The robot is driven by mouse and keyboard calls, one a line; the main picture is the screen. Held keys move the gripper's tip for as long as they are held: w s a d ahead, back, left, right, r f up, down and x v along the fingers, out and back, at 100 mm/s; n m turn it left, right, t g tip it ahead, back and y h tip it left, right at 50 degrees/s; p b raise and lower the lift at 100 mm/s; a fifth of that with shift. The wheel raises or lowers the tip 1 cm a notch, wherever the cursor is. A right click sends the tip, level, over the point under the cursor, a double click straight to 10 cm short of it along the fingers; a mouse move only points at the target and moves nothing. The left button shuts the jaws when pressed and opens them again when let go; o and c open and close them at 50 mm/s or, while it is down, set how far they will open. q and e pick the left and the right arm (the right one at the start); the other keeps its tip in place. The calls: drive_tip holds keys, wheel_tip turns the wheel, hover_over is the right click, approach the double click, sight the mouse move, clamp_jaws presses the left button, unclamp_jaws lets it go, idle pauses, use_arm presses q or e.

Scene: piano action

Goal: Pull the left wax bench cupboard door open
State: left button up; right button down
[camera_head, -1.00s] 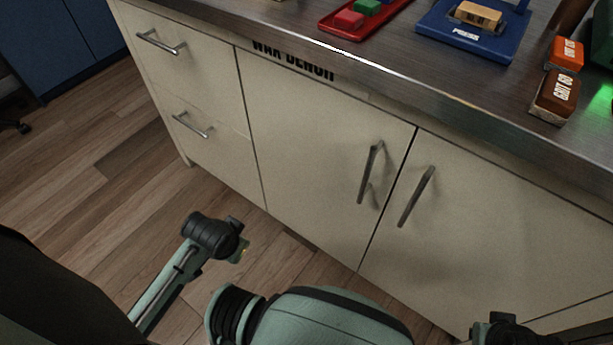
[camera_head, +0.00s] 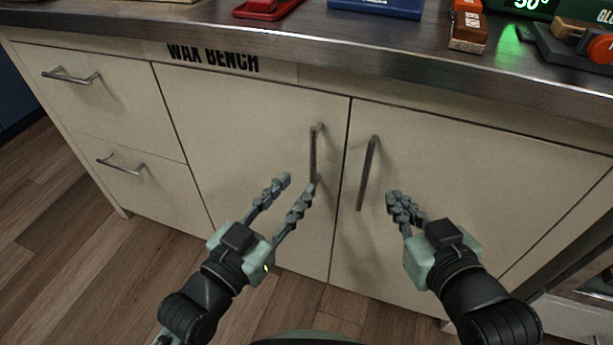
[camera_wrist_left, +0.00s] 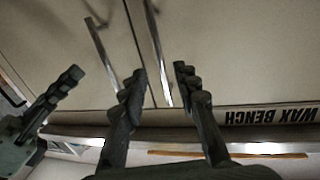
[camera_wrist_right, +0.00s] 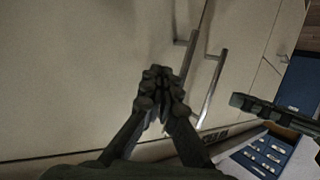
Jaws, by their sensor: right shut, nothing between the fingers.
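The left wax bench door (camera_head: 240,140) is cream and sits closed beside the closed right door (camera_head: 450,180). Its upright metal handle (camera_head: 313,155) is near the seam and also shows between the finger lines in the left wrist view (camera_wrist_left: 157,55). My left gripper (camera_head: 294,185) is open, with its right fingertip overlapping the handle's lower end in the head view. I cannot tell whether it touches. My right gripper (camera_head: 396,203) is shut and empty, in front of the right door, right of that door's handle (camera_head: 367,172).
Two drawers with handles (camera_head: 70,76) (camera_head: 122,165) are left of the doors. The metal-edged worktop (camera_head: 330,45) overhangs above, holding a red tray (camera_head: 265,10), a blue base (camera_head: 385,8) and orange-brown blocks (camera_head: 468,32). Wood floor (camera_head: 60,230) is clear at lower left.

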sight(311, 169)
use_arm(q)
drive_tip(key=x, duration=0.7)
drive_tip(key=shift+w, duration=0.2)
drive_tip(key=shift+c, duration=0.4)
clamp_jaws()
